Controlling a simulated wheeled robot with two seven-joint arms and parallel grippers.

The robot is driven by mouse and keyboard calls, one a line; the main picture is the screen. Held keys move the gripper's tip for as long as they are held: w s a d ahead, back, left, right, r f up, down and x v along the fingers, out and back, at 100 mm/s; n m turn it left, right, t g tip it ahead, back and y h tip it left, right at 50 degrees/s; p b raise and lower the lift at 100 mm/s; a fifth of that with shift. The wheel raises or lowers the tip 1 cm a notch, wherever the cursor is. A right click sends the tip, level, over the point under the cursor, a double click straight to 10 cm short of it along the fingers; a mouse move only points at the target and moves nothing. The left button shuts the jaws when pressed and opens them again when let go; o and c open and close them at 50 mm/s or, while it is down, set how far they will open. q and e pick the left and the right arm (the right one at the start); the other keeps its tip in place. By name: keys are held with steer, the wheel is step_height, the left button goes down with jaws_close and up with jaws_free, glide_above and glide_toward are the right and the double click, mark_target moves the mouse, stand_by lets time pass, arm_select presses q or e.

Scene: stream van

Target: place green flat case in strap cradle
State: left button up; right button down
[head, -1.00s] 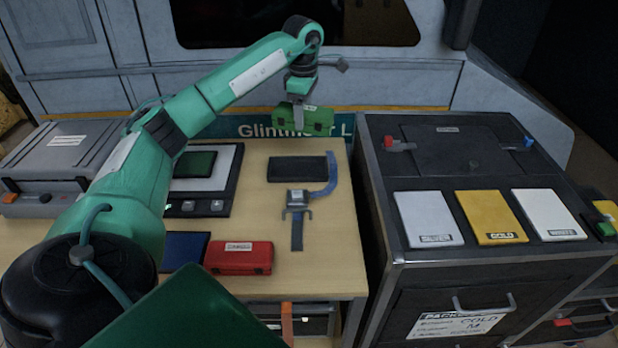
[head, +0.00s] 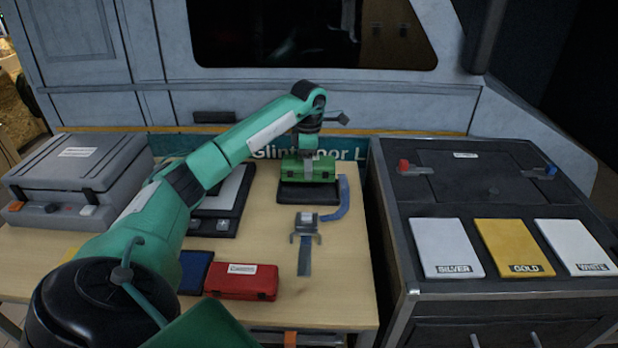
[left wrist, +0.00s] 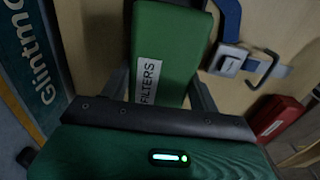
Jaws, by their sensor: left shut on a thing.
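The green flat case (head: 322,169), labelled FILTERS in the left wrist view (left wrist: 172,45), is held level in my left gripper (head: 307,166). The fingers are on both sides of it in the left wrist view (left wrist: 160,92). The strap cradle is a dark pad (head: 308,196) with a blue strap (head: 342,198) curving along its right side and a metal buckle (head: 306,219) in front. The case is over the back part of the pad; whether it touches the pad, I cannot tell. My right gripper is not in view.
A red case (head: 241,282) and a dark blue flat item (head: 195,271) lie at the table's front. A black-framed scale (head: 218,222) and a grey machine (head: 75,180) stand left. A dark cabinet (head: 490,305) with silver, gold and white plates stands right.

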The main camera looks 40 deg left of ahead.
arm_select(q)
steer(key=shift+f, duration=2.6)
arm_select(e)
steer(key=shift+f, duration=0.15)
arm_select(q)
steer(key=shift+f, duration=0.1)
steer(key=shift+f, duration=0.15)
steer(key=shift+f, duration=0.35)
steer(key=o, duration=1.2)
steer(key=shift+c, duration=0.2)
steer(key=shift+o, duration=0.2)
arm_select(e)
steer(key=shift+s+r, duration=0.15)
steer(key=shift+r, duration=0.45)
